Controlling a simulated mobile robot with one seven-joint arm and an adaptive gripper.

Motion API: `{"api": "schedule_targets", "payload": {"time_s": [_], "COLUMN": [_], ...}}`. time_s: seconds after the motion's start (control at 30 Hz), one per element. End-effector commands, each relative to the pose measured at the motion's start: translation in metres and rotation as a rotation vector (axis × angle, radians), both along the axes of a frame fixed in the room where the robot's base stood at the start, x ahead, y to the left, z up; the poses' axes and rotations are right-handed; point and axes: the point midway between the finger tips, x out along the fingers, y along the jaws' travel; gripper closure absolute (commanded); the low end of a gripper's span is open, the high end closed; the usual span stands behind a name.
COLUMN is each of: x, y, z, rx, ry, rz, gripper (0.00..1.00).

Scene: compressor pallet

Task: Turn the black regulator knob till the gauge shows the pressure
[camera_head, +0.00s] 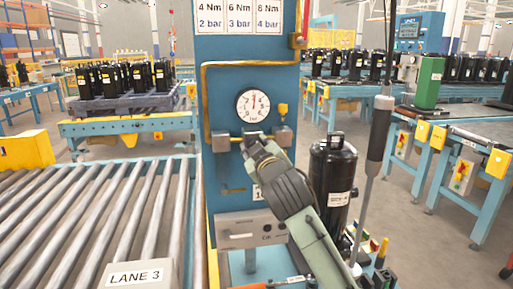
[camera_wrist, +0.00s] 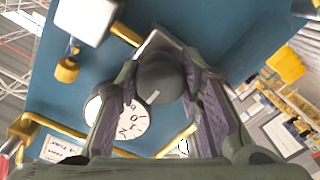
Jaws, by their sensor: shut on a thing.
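The black regulator knob (camera_wrist: 158,72) is round, with a pale mark on its face. In the wrist view my gripper (camera_wrist: 161,84) has its two fingers shut on the knob, one on each side. In the head view my gripper (camera_head: 254,140) is at the blue panel just below the gauge and hides the knob. The round white gauge (camera_head: 253,106) is on the panel; its needle appears to point near the top, but the exact reading is too small to tell. The gauge (camera_wrist: 126,120) also shows in the wrist view, partly behind the left finger.
A chart (camera_head: 239,16) above the gauge pairs 4, 6 and 8 Nm with 2, 3 and 4 bar. A yellow pipe (camera_head: 206,95) runs along the panel. A black compressor (camera_head: 333,175) and a hanging tool (camera_head: 379,130) stand close right of my arm. A roller conveyor (camera_head: 95,215) lies left.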

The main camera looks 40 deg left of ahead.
Motion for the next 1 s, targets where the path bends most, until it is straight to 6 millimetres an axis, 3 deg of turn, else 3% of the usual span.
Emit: {"api": "schedule_targets", "payload": {"time_s": [0.2, 0.23, 0.5, 0.83, 1.0], "x": [0.000, -0.001, 0.000, -0.001, -0.012], "y": [0.000, 0.000, 0.000, -0.001, -0.015], "z": [-0.001, -0.001, -0.001, 0.000, 0.000], "rx": [-0.001, -0.001, 0.000, 0.001, 0.002], "ry": [0.002, 0.002, 0.002, 0.002, 0.001], "rz": [0.001, 0.001, 0.000, 0.000, 0.000], "gripper": [0.94, 0.65, 0.47, 0.46, 0.46]}}
